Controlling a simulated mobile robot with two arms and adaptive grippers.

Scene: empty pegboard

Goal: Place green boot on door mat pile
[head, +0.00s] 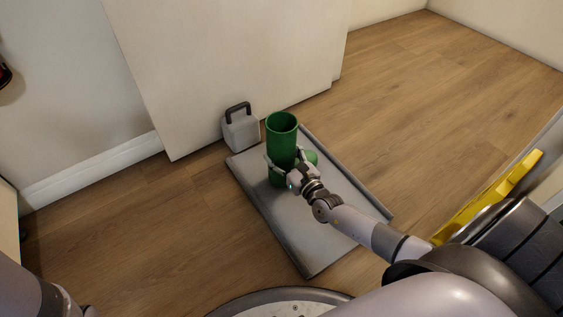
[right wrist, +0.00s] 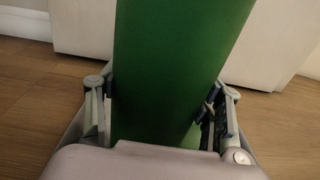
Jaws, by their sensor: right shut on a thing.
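The green boot (head: 282,130) stands upright over the far part of the grey door mat (head: 315,228), its open top facing up. My right gripper (head: 284,168) is shut on the boot's lower shaft. In the right wrist view the green shaft (right wrist: 175,75) fills the space between the two fingers (right wrist: 158,108). The boot's foot shows partly at the right behind my gripper. I cannot tell whether the sole touches the mat. My left gripper is not in view; only part of my left arm shows at the lower left.
A grey block with a dark handle (head: 240,130) stands on the floor beside the mat's far left corner. A white panel (head: 235,70) rises behind. A yellow object (head: 490,196) is at the right. Wooden floor (head: 440,90) is clear at the far right and left.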

